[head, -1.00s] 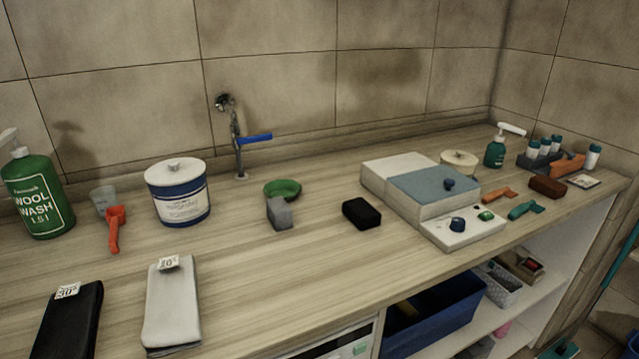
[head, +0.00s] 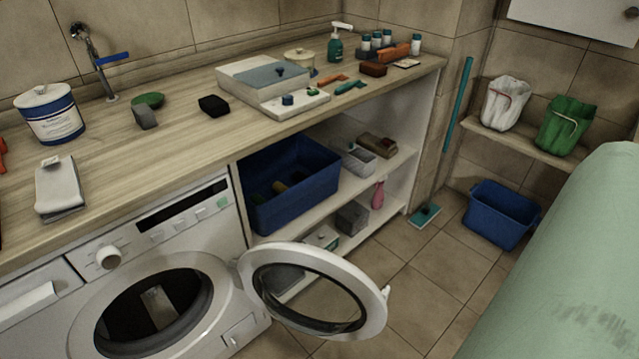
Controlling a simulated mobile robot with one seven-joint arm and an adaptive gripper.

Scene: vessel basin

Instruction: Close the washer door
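The white front-loading washer (head: 185,238) stands under the wooden counter at the lower left of the head view. Its round door (head: 374,294) is swung wide open to the right, hinged at the right side of the opening. The door has a white ring, dark glass and a small white latch handle on its far right edge. The drum opening (head: 155,305) is dark, with something pale inside that I cannot make out. My gripper is not in view.
Shelves with a blue bin (head: 292,185) stand behind the open door. Tiled floor (head: 415,285) is clear right of the door. A blue bucket (head: 500,214) stands farther right, and a large pale green surface (head: 570,270) fills the lower right.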

